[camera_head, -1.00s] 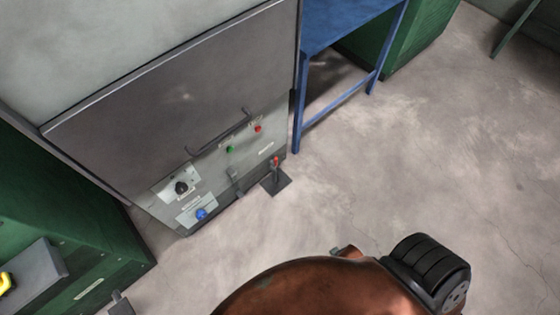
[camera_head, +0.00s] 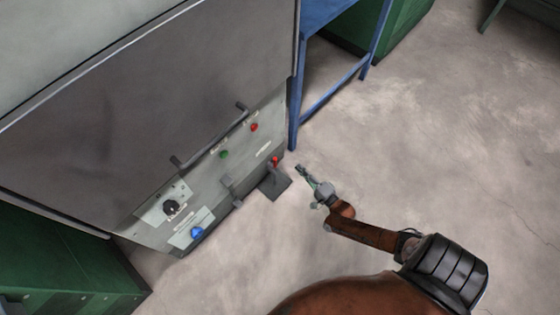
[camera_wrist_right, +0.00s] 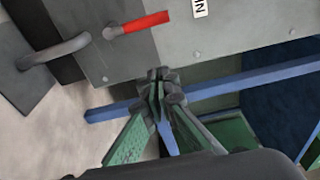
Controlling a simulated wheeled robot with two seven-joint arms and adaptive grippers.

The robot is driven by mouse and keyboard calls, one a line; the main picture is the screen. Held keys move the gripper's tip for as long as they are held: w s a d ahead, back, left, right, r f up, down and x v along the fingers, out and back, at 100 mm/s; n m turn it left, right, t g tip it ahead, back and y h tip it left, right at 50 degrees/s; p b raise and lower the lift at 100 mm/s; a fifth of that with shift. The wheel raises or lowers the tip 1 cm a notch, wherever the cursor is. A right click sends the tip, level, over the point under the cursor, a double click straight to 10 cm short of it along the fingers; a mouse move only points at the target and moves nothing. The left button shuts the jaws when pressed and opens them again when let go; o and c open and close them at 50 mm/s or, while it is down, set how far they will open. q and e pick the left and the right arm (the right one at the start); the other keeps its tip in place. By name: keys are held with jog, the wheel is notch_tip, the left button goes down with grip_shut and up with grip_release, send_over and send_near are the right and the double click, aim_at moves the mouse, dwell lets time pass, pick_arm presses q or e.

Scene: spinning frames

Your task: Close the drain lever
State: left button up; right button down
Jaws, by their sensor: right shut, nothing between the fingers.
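The drain lever (camera_head: 275,160) is a small red handle low at the right end of the grey machine's front panel. In the right wrist view the red lever (camera_wrist_right: 143,22) extends from a round grey pivot. A bent grey pipe (camera_wrist_right: 55,50) is beside that pivot, over a dark plate. My right gripper (camera_head: 299,168) is just right of the lever in the head view, apart from it. Its fingertips (camera_wrist_right: 160,76) are together and empty, below the lever in the wrist view. My left gripper is not in view.
The machine panel has a bar handle (camera_head: 210,137), a green button (camera_head: 224,154), a red button (camera_head: 254,127), a black knob (camera_head: 171,207) and a blue knob (camera_head: 196,232). A blue table frame (camera_head: 338,88) stands close on the right. Open concrete floor (camera_head: 440,150) lies right.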

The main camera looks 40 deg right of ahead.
jog(key=w+b, duration=0.1)
jog(key=w, duration=0.2)
jog(key=w+b, duration=0.1)
jog(key=w, duration=0.2)
jog(key=w+b, duration=0.1)
jog(key=w, duration=0.3)
jog(key=shift+w+d+f+b, duration=0.1)
jog(key=shift+d+f+b, duration=0.1)
jog(key=shift+f+b, duration=0.1)
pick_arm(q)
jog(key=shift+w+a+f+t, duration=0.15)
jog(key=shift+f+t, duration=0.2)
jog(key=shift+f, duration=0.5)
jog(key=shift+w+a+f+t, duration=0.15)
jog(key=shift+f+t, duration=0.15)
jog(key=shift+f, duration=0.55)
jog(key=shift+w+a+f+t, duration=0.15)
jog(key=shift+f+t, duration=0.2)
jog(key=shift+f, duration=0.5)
pick_arm(e)
jog(key=shift+s+a+r, duration=0.1)
jog(key=shift+s+a, duration=0.1)
jog(key=shift+a, duration=0.4)
jog(key=shift+s+a+r, duration=0.1)
jog(key=shift+s+a, duration=0.15)
jog(key=shift+a, duration=0.4)
jog(key=shift+s+a+r, duration=0.1)
jog(key=shift+s+a, duration=0.1)
jog(key=shift+a, duration=0.4)
